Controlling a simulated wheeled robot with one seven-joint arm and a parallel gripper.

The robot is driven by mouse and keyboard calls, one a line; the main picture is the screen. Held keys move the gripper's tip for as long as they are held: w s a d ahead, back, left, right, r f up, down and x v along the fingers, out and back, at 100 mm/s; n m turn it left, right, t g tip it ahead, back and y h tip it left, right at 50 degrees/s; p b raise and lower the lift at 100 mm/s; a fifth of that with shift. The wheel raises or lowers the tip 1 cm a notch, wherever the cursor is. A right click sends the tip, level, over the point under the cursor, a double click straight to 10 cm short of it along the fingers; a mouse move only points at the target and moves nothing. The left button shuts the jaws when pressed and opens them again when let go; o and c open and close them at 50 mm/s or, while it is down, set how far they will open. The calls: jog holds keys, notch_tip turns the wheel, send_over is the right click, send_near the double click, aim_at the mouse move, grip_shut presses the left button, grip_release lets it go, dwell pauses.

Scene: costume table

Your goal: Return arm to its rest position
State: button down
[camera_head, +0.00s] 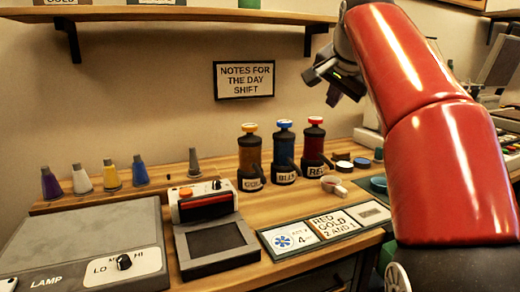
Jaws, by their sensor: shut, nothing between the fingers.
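My red arm (440,130) rises on the right side of the head camera view and bends over at the top. My gripper (328,88) hangs from its end, in the air in front of the wall and above the table. It is dark, small in the picture, shut and empty. It touches nothing that I can see. The arm hides part of the table's right side.
Gold, blue (284,152) and red bottles stand on the wooden table (225,170) below my gripper. A shelf (180,14) runs along the wall at upper left. A lamp box (90,245), a small device (207,210) and label cards (330,228) lie in front.

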jog(key=s+f+n+g, duration=0.1)
jog(key=s+f+n, duration=0.3)
jog(key=s+f, duration=1)
jog(key=s+f+n+g, duration=0.2)
jog(key=s+f+n, duration=0.3)
jog(key=s+f, duration=1)
notch_tip(320, 180, down, 5)
jog(key=shift+s+a+r+g, duration=0.15)
jog(key=shift+g, duration=0.15)
jog(key=shift+r, duration=0.1)
